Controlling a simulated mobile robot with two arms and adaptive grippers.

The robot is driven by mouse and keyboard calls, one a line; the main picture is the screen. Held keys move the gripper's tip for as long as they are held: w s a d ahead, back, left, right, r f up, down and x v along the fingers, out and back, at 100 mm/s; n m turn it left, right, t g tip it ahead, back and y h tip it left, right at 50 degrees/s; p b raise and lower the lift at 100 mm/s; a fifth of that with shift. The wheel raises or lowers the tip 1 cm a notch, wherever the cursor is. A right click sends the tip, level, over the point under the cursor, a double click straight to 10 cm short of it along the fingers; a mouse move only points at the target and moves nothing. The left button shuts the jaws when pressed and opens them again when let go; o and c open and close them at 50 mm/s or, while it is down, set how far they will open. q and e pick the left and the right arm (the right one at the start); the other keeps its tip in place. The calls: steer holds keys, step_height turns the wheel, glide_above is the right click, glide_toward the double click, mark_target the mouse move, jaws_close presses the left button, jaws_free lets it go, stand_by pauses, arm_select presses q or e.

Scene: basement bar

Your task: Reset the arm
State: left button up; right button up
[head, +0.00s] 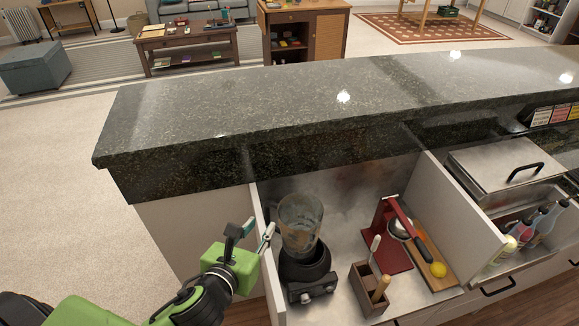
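My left gripper (259,226) comes in from the lower left, with a green body and dark fingers. Its two fingertips are spread apart with nothing seen between them. It is by the left side panel of the bar's work area, just left of a blender (300,226). The blender has a clear jar on a dark base and stands upright. One fingertip appears close to the jar; I cannot tell whether it touches the jar or the panel. My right gripper is not in view.
A raised dark granite counter (330,100) runs behind the work area. Open carpet lies left.

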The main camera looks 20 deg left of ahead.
arm_select(q)
steer(key=s+f+n+g, duration=0.35)
steer(key=s+n, duration=0.25)
steer(key=n, duration=0.5)
steer(key=s+d+f+n+g, duration=0.1)
steer(key=s+f+n+g, duration=0.4)
steer(key=n, duration=0.6)
steer(key=s+f+n+g, duration=0.2)
steer(key=s+n, duration=0.4)
steer(key=n, duration=0.5)
step_height(320, 180, down, 26)
steer(key=s, duration=0.2)
steer(key=s+a+f+g, duration=0.2)
steer(key=s+f, duration=1.5)
steer(key=shift+s+a, duration=0.25)
steer(key=shift+s, duration=0.05)
